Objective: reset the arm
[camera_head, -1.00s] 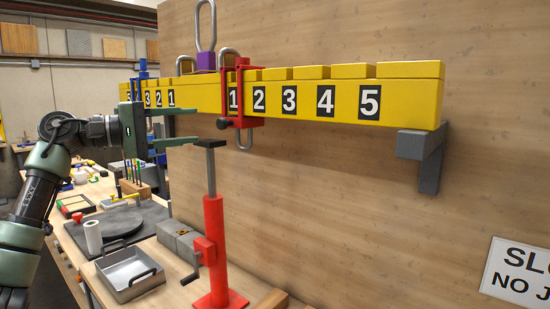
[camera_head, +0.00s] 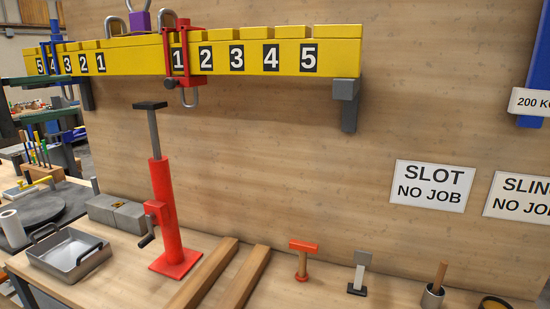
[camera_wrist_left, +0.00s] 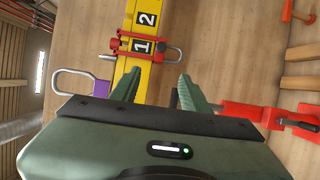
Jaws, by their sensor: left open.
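My left gripper (camera_head: 77,94) is at the left edge of the head view, with its two green fingers apart and nothing between them. In the left wrist view its fingers (camera_wrist_left: 160,87) are spread, with the yellow numbered beam (camera_wrist_left: 143,75) beyond them. In the head view the yellow beam (camera_head: 335,56) runs along the wooden wall, with a red clamp (camera_head: 187,62) at the label 1. The gripper shows in front of the beam's left part, below the blue clamp (camera_head: 56,40). My right gripper is not in view.
A red jack stand (camera_head: 165,215) stands on the bench below the beam. A metal tray (camera_head: 68,255) and grey blocks (camera_head: 117,211) are left of it. Wooden bars (camera_head: 205,273), an orange-headed tool (camera_head: 303,260) and a grey-headed tool (camera_head: 360,272) are to its right.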

